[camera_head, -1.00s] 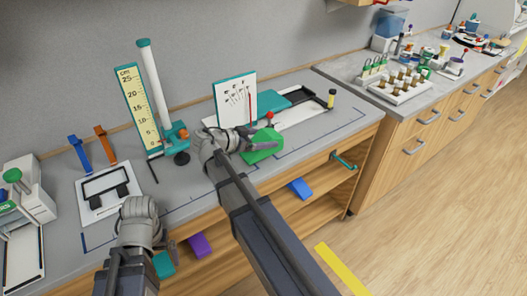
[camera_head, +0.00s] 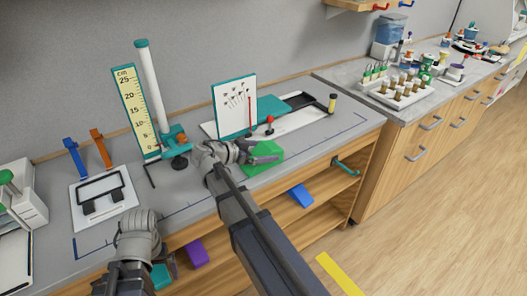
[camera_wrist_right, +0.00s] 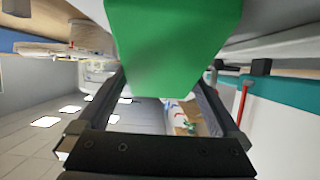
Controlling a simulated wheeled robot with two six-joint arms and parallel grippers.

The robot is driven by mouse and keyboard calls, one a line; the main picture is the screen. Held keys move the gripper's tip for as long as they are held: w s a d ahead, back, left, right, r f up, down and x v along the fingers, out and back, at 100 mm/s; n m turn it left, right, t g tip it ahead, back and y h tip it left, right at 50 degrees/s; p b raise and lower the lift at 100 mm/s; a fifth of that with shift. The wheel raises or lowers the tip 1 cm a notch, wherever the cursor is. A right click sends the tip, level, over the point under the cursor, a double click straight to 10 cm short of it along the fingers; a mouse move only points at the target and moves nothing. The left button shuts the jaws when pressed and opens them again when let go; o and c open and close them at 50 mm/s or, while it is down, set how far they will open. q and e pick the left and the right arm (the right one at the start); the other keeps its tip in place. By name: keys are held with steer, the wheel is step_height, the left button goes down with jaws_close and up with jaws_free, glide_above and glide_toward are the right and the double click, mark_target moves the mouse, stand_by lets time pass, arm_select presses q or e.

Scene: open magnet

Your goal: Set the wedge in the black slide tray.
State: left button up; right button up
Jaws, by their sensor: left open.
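A green wedge-like block (camera_head: 264,157) is at the end of my right gripper (camera_head: 256,154), at the worktop's front edge. In the right wrist view, the green block (camera_wrist_right: 172,45) fills the space between the two fingers (camera_wrist_right: 162,88), which appear shut on it. A long white device with a teal cover (camera_head: 270,104) lies behind, with a black tray-like part (camera_head: 300,99) at its middle. I cannot tell for certain whether that is the slide tray. My left gripper (camera_head: 172,264) is open and empty, low at the front edge.
A red-knobbed post (camera_head: 270,121) stands just behind the green block. A white card (camera_head: 234,106), a ruler stand (camera_head: 136,108) and a white plate with a black frame (camera_head: 102,198) are on the worktop. Blue (camera_head: 300,195) and purple (camera_head: 197,253) blocks lie on the shelf below.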

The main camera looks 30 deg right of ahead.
steer(key=shift+a+r, duration=0.1)
steer(key=shift+r, duration=0.1)
steer(key=p+v, duration=0.4)
steer(key=v, duration=0.7)
steer(key=shift+a+r+p, duration=0.15)
steer(key=shift+a+p, duration=0.2)
steer(key=shift+d+f+b, duration=0.3)
steer(key=shift+d+f, duration=0.05)
steer(key=shift+d, duration=0.2)
steer(key=b+x, duration=0.4)
steer(key=x, duration=0.7)
steer(key=shift+a+r, duration=0.1)
